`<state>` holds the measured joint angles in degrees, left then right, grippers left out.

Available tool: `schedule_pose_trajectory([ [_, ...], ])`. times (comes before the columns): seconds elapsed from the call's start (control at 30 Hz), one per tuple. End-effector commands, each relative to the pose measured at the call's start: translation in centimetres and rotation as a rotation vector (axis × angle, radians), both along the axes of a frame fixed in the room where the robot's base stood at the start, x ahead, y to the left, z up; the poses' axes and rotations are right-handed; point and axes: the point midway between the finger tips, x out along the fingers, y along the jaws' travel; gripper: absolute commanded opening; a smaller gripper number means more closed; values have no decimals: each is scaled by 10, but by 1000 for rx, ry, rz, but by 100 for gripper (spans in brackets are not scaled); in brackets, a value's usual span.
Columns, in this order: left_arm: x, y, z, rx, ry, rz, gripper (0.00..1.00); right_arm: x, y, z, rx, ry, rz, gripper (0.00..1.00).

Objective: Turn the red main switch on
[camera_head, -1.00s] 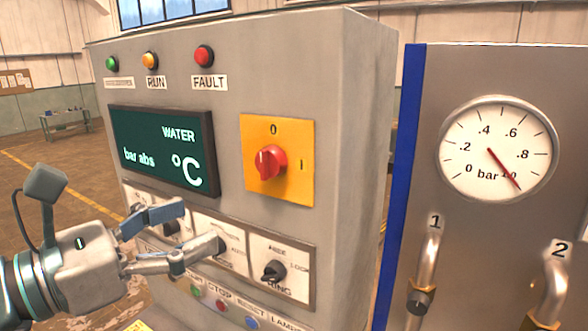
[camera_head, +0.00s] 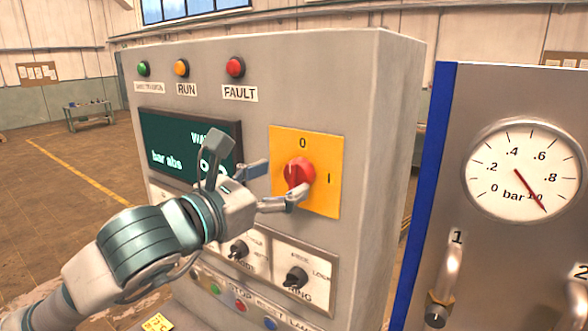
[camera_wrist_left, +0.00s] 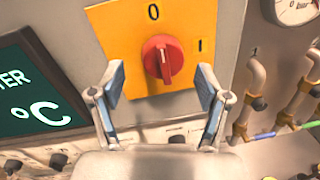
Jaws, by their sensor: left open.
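The red main switch (camera_head: 299,173) is a round knob on a yellow plate (camera_head: 322,200) marked 0 at the top and I at the right. In the left wrist view the red knob (camera_wrist_left: 162,59) has its grip bar standing about upright, in line with the 0. My left gripper (camera_head: 278,184) is open at the knob's left in the head view. In the left wrist view its two fingers (camera_wrist_left: 161,85) stand apart on either side below the knob, with the knob between and beyond them. I see no contact. My right gripper is not in view.
The grey cabinet carries a dark display (camera_head: 165,150), partly hidden by my left gripper, and lamps above, including a red FAULT lamp (camera_head: 235,67). Small black selector knobs (camera_head: 296,278) sit below the plate. A panel with a gauge (camera_head: 523,170) and pipes stands at right.

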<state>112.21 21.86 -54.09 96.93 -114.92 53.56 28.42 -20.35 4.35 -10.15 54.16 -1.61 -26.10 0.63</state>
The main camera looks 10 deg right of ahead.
Motion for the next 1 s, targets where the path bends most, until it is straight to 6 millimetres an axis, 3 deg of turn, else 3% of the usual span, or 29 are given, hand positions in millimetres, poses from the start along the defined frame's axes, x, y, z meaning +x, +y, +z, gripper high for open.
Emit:
schedule_pose_trajectory([
  [0.3,15,-35,-2,11,1,-1,76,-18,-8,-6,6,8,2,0],
  [0.5,15,-35,-2,11,1,-2,76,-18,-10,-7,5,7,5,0],
  [0.57,15,-32,-2,9,1,-1,64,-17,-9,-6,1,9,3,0],
  [0.73,14,-26,-1,5,0,-4,21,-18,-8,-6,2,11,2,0],
  [0.77,14,-26,-1,4,0,-5,17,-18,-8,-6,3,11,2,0],
  [1.0,13,-27,-1,7,2,-1,16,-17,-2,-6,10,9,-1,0],
])
